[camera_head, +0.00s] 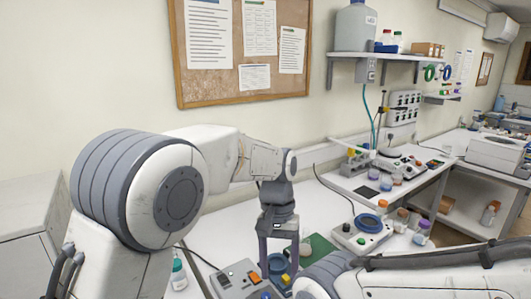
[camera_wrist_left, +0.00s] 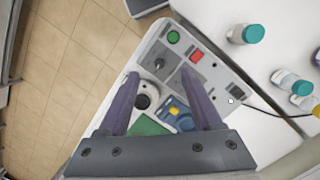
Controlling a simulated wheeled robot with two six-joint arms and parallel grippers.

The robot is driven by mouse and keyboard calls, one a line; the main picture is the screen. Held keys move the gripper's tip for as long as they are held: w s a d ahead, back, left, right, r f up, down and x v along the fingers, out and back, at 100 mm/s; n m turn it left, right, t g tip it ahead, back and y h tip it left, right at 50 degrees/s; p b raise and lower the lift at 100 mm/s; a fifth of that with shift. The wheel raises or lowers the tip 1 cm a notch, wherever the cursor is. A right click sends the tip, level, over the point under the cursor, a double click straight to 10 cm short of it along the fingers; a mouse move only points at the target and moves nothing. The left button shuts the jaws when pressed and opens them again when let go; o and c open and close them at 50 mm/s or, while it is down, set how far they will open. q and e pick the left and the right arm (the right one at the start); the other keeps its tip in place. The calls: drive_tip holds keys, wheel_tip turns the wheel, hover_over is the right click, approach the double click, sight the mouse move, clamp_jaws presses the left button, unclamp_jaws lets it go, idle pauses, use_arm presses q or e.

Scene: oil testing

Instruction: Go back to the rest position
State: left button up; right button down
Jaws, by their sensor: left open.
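My left gripper (camera_head: 278,258) points down over the white bench, with its two fingers apart and nothing between them. In the left wrist view the open fingers (camera_wrist_left: 159,76) hang above a control box (camera_wrist_left: 172,60) with a green button, a red button and a black knob. The same grey box (camera_head: 238,280) shows in the head view, beside and below the fingers. My right arm crosses the lower right of the head view, but its gripper is out of sight.
A green mat (camera_head: 318,245) and a white device with a blue ring (camera_head: 362,232) are right of the gripper. A wall shelf (camera_head: 375,55) and a corkboard (camera_head: 241,88) are behind. Tiled floor (camera_wrist_left: 75,45) shows left of the box.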

use_arm(q)
drive_tip(key=s+a+f+m+t, duration=0.1)
drive_tip(key=s+a, duration=0.3)
drive_tip(key=s, duration=0.7)
drive_tip(key=s+a+f+m+t, duration=0.1)
drive_tip(key=s+a+m, duration=0.2)
drive_tip(key=s, duration=0.7)
drive_tip(key=shift+s+a+f+h, duration=0.3)
drive_tip(key=shift+s+a, duration=0.05)
drive_tip(key=shift+s, duration=0.05)
